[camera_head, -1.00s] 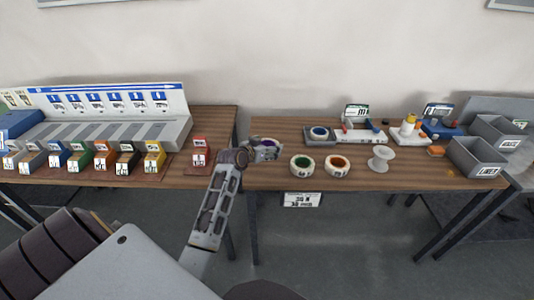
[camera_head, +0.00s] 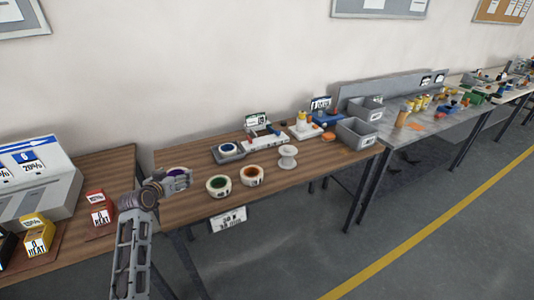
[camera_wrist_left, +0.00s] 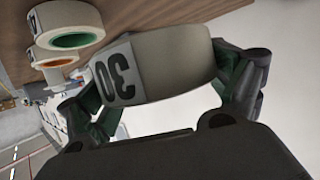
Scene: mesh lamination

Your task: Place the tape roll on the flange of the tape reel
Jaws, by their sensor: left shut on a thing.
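My left gripper (camera_head: 176,180) is shut on a white tape roll (camera_head: 178,171) with a purple core, held at the left end of the middle table. The left wrist view shows the held tape roll (camera_wrist_left: 165,62) between both fingers, with "30" on its label. The tape reel (camera_head: 287,158) is a white spool standing upright on the table, to the right of two other rolls and apart from my gripper. Its upper flange is bare. My right gripper is not in view.
A green-cored roll (camera_head: 218,186) and an orange-cored roll (camera_head: 252,175) lie between my gripper and the reel. Behind them are a grey tray (camera_head: 228,158) with a blue-ringed roll and a white device (camera_head: 264,137). Grey bins (camera_head: 357,133) stand at the right.

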